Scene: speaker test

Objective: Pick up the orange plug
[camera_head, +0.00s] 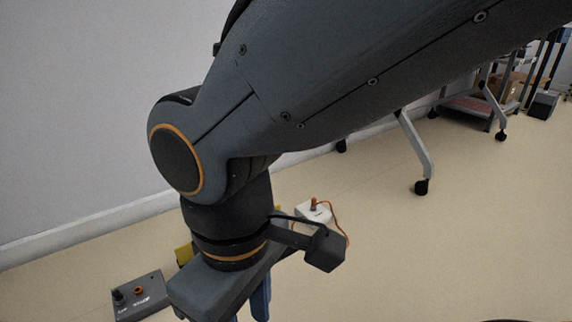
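A small orange plug (314,204) stands up on a white box (318,216), just behind and to the right of my wrist. An orange cable (343,228) curves down from it on the right. My gripper (260,301) points down at the bottom middle, in front of the white box and to its left. One blue-grey finger shows below its body; the fingertips are hidden or cut off by the frame edge, so I cannot tell its opening. The plug stands apart from my gripper.
A dark grey box (148,302) with a black knob and an orange ring lies at the lower left. A yellow thing (184,254) is mostly hidden behind my wrist. Wheeled table legs (415,145) stand at the back right. The beige floor (460,250) at right is clear.

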